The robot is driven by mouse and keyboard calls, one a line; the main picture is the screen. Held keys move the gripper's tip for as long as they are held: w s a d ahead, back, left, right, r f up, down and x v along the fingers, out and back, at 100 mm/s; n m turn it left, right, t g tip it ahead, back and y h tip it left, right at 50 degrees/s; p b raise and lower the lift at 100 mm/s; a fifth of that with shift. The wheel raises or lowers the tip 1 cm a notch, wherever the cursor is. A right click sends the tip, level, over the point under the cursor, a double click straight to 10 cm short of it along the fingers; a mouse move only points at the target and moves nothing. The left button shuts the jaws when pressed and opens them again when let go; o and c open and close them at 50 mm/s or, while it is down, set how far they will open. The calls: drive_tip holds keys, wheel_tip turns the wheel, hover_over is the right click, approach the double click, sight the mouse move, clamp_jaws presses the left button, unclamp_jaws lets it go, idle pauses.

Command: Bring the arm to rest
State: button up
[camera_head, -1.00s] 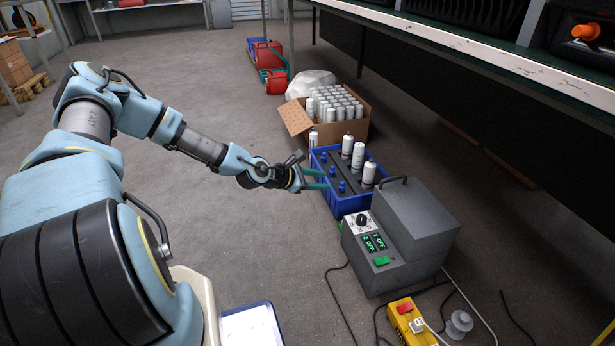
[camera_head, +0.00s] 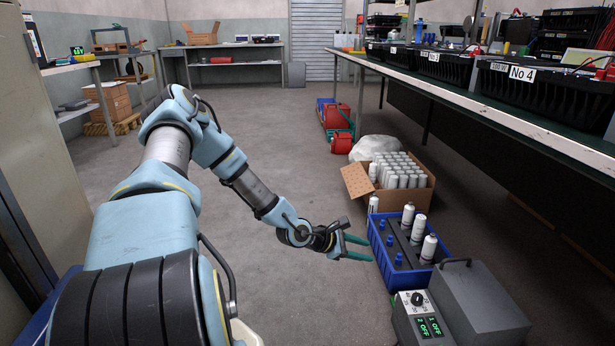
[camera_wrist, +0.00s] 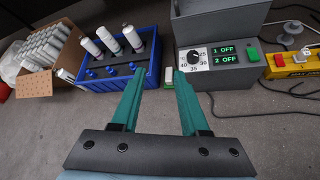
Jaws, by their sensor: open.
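My gripper (camera_head: 356,246) is open, with two green fingers spread apart and nothing between them. In the head view it hangs just left of a blue crate (camera_head: 381,266) on the floor. In the wrist view the fingers (camera_wrist: 155,95) point toward the gap between the blue crate (camera_wrist: 152,78) and a grey control box (camera_wrist: 225,25). The crate holds several white bottles and blue-capped pieces. My arm reaches out from the lower left, bent at the elbow.
A cardboard box (camera_head: 413,196) of white bottles stands behind the crate. The grey control box (camera_head: 474,300) with displays reading OFF stands in front. A long bench (camera_head: 480,112) runs along the right. A yellow box (camera_wrist: 294,64) and cables lie beyond the control box. Floor left of the crate is clear.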

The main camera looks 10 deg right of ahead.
drive_tip(key=s+a+r+m+y, duration=0.1)
drive_tip(key=a+r+m+y, duration=0.35)
drive_tip(key=a, duration=0.55)
drive_tip(key=s+a+r+m+y, duration=0.1)
drive_tip(key=a+r+m+y, duration=0.4)
drive_tip(key=a, duration=0.5)
drive_tip(key=s+a+r+m+y, duration=0.2)
drive_tip(key=s+a+r+m, duration=0.5)
drive_tip(key=s+a+r, duration=0.5)
wheel_tip(320, 180, up, 37)
drive_tip(key=w+d+p, duration=0.1)
drive_tip(key=d+p, duration=0.1)
drive_tip(key=p, duration=3.4)
drive_tip(key=shift+w+g, duration=0.2)
drive_tip(key=shift+g, duration=0.1)
drive_tip(key=shift+f, duration=0.1)
